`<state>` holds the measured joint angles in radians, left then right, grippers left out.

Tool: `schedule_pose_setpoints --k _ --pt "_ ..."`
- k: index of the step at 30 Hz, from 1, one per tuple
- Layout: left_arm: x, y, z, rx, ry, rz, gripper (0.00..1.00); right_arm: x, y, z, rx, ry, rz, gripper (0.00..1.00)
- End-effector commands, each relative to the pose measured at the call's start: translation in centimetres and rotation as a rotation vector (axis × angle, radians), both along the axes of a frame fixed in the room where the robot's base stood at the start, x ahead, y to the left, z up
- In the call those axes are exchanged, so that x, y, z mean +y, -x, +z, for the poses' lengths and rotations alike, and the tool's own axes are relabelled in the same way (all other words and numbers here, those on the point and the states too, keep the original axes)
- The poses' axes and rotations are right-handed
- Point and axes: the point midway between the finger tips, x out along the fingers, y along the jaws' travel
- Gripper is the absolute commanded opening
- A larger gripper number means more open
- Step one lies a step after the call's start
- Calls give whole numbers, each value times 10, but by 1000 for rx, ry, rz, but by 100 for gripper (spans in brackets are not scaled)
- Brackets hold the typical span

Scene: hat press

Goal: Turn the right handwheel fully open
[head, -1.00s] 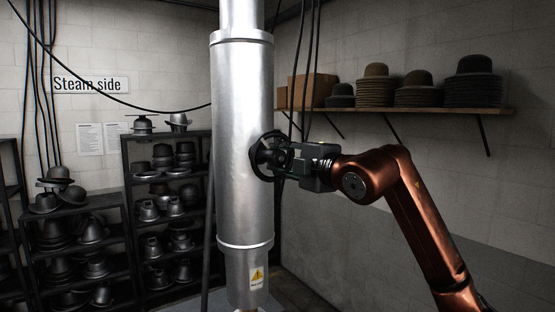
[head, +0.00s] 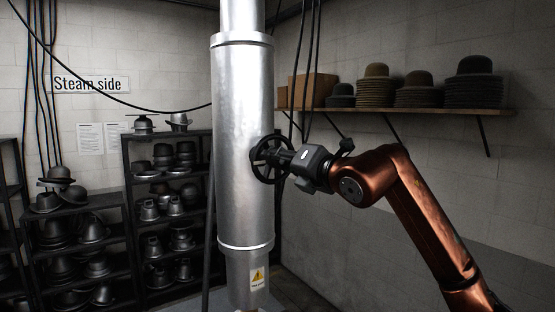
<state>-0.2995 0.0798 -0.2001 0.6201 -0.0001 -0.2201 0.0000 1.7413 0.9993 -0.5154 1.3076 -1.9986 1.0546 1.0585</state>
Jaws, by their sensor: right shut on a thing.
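The right handwheel (head: 258,172) is a black spoked wheel on the right side of the silver steam cylinder (head: 240,110). My right gripper (head: 276,156) reaches it from the right and is shut on it, near the middle of the wheel. The gripper's fingers cover part of the hub and spokes, and the wheel's rim shows above and below them. My left gripper is not in the picture.
Black racks (head: 170,215) with metal hat forms stand on the left behind the cylinder. A wall shelf (head: 400,110) with stacked hats and cardboard boxes is at the right. Black cables (head: 303,75) hang behind the cylinder. The space right of the handwheel holds only my arm.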

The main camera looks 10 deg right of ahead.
Motion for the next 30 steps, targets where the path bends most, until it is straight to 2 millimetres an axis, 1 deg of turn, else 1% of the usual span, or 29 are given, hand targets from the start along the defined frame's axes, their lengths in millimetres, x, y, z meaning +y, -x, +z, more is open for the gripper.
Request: schedule_pose_setpoints --k 1,2,30 --pt "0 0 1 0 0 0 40 3 -1 -6 -4 47 3 5" --pt "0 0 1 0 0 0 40 3 -1 -6 -14 73 3 5" --pt "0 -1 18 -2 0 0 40 3 -1 -6 -354 897 6 5"
